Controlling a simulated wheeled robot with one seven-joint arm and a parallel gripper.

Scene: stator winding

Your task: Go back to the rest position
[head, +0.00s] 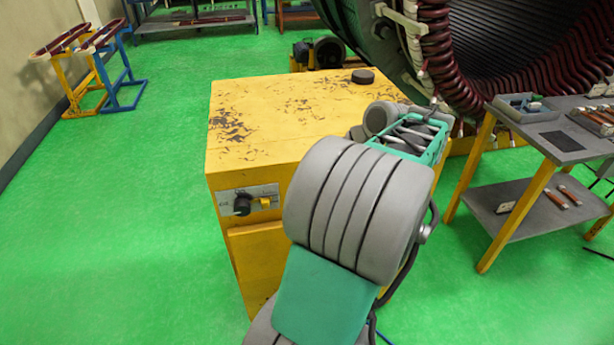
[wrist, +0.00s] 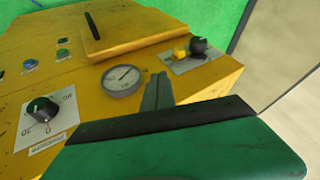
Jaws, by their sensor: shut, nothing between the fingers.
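My gripper (wrist: 158,80) shows in the wrist view as two dark fingers pressed together with nothing between them. It points toward the yellow cabinet, just right of a round gauge (wrist: 121,80). I cannot tell whether the fingertips touch the cabinet. In the head view my arm reaches over the yellow cabinet (head: 260,120), and the fingers are hidden behind my arm. The cabinet's front has a switch panel (head: 262,194) with a black knob (head: 242,205) and a yellow switch. A panel with a black knob and yellow part (wrist: 190,56) shows in the wrist view.
A rotary knob (wrist: 42,110) and small buttons (wrist: 62,54) are on the yellow surface. A round dark piece (head: 363,76) lies on the cabinet. A large stator (head: 440,50) stands behind. A tool trolley (head: 560,135) is at right.

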